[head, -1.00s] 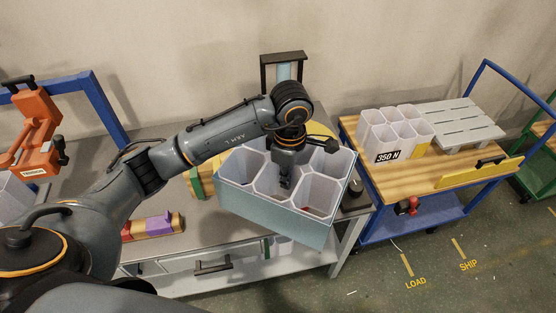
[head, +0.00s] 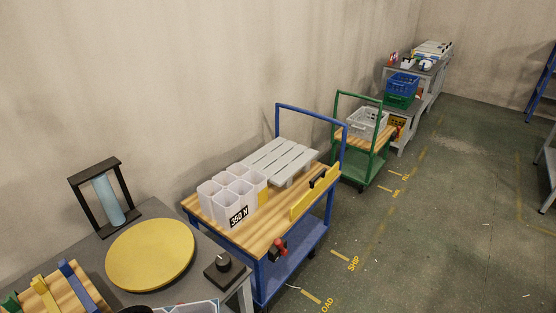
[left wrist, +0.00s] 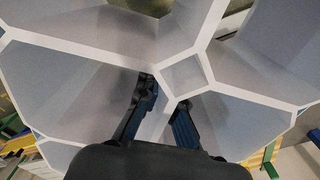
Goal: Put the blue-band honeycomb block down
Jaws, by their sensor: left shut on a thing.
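The blue-band honeycomb block (left wrist: 90,90) fills most of the left wrist view, with pale grey cells and white wall edges. Only a small piece of its rim (head: 190,307) shows at the bottom edge of the head view. My left gripper (left wrist: 162,100) is shut on a cell wall near the block's middle. What lies directly under the block is mostly hidden. My left gripper is outside the head view, and my right gripper is in neither view.
The grey bench holds a yellow disc (head: 150,254), a black knob box (head: 224,267) and a black frame with a blue cylinder (head: 107,200). A blue cart (head: 285,268) carries a white 350 N block (head: 235,202) and a slatted grey pallet (head: 280,159). Floor on the right is clear.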

